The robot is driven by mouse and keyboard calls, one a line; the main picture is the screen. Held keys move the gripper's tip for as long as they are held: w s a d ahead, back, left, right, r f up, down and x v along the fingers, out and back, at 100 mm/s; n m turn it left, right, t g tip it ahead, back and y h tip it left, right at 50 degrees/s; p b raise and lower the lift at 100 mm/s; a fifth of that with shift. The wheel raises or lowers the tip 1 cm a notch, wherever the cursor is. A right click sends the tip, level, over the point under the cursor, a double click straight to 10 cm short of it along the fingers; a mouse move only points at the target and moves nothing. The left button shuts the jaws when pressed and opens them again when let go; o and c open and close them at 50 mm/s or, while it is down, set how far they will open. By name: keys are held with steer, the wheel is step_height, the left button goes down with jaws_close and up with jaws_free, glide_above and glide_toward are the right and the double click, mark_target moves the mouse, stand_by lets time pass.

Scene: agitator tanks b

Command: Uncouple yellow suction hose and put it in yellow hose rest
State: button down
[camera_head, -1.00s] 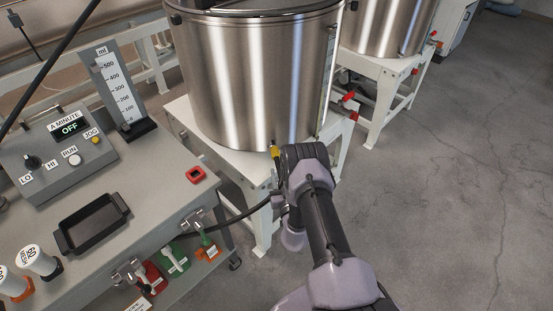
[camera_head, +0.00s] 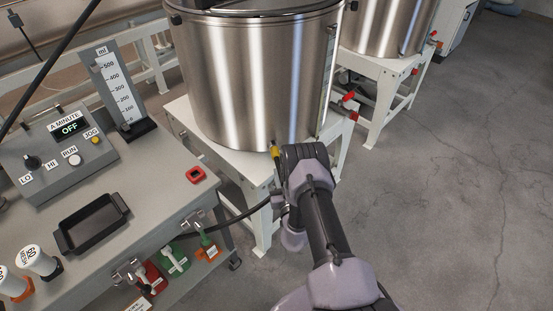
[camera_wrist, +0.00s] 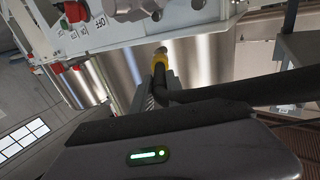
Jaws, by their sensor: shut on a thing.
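The yellow suction hose shows in the wrist view as a yellow collar (camera_wrist: 159,62) with a black hose (camera_wrist: 240,88) running off to the right. My gripper (camera_wrist: 160,80) is shut on the hose end just by this collar. The collar lies close to the tank's underside fitting; I cannot tell whether they are still joined. In the head view a yellow part (camera_head: 275,152) shows at the foot of the front steel tank (camera_head: 255,75), beside my wrist, which hides the jaws. The black hose runs left from there to the cart. I cannot make out a yellow hose rest.
The grey cart (camera_head: 155,190) at left carries a control box reading OFF (camera_head: 65,145), a black tray (camera_head: 93,222) and a graduated gauge (camera_head: 120,90). Red and green parts hang at its front edge. A second tank (camera_head: 390,25) stands behind. The floor at right is clear.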

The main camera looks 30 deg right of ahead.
steer(key=shift+s+a, duration=0.1)
steer(key=shift+s, duration=0.2)
stand_by(0.4)
steer(key=shift+s, duration=0.3)
steer(key=shift+a, duration=0.1)
stand_by(1.6)
steer(key=p+v, duration=0.1)
steer(key=v, duration=0.1)
steer(key=shift+s+a, duration=0.1)
steer(key=shift+s, duration=0.25)
